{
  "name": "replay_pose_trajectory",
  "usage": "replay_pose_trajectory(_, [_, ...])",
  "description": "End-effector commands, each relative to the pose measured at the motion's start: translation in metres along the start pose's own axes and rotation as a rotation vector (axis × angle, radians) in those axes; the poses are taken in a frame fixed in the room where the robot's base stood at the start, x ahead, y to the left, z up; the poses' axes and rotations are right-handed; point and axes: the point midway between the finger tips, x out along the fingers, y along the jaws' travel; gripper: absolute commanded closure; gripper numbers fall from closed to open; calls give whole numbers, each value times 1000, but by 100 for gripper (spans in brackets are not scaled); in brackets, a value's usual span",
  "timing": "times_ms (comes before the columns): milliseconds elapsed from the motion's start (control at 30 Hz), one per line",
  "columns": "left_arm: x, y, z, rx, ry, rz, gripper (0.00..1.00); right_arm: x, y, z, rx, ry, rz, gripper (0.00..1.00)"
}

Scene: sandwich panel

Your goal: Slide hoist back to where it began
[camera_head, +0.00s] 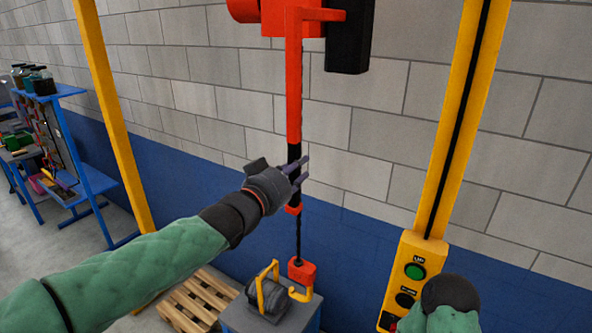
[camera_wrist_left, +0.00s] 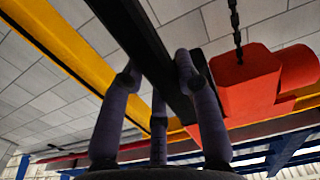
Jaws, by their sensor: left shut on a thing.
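The red hoist (camera_head: 272,14) hangs at the top of the head view, its upper part cut off by the frame edge. A red bar (camera_head: 294,75) with a black grip section reaches down from it. My left gripper (camera_head: 300,170) is shut around the black grip (camera_wrist_left: 150,50), and its purple fingers wrap it in the left wrist view. The hoist's red body (camera_wrist_left: 250,85) shows there beside the bar. A black chain (camera_head: 298,235) runs down to a red hook block (camera_head: 301,271) with a yellow hook (camera_head: 300,294). My right gripper is not visible.
A dark motor (camera_head: 268,300) with a yellow handle sits on a grey-blue stand beside the hook; contact is unclear. A yellow post with a button panel (camera_head: 413,272) stands right. A wooden pallet (camera_head: 196,300) lies left of the stand. Blue shelving (camera_head: 85,170) stands far left.

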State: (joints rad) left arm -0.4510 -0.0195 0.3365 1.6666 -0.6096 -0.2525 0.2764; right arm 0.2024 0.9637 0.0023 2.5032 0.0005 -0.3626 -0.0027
Motion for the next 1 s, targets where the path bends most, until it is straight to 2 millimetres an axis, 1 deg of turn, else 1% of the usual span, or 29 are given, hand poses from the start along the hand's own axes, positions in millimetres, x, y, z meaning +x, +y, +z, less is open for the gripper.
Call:
replay_pose_trajectory(33, [1, 3, 2, -2, -2, 5, 100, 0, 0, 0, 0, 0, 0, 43])
replay_pose_trajectory(67, [1, 3, 2, -2, -2, 5, 60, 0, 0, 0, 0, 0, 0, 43])
replay_pose_trajectory(100, [1, 3, 2, -2, -3, 5, 48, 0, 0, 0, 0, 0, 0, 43])
replay_pose_trajectory(133, [1, 3, 2, -2, -2, 5, 43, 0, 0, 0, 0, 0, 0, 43])
replay_pose_trajectory(433, [0, 1, 1, -1, -1, 2, 43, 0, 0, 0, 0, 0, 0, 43])
replay_pose_trajectory(567, [-5, 1, 0, -1, 0, 2, 43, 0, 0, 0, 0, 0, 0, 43])
replay_pose_trajectory(667, [-16, 1, 0, -1, 1, 1, 43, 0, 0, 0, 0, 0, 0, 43])
replay_pose_trajectory(767, [-32, 1, 0, -1, 1, 1, 43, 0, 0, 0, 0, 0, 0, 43])
replay_pose_trajectory(1000, [-80, 2, 0, 1, 0, 1, 43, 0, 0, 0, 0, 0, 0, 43])
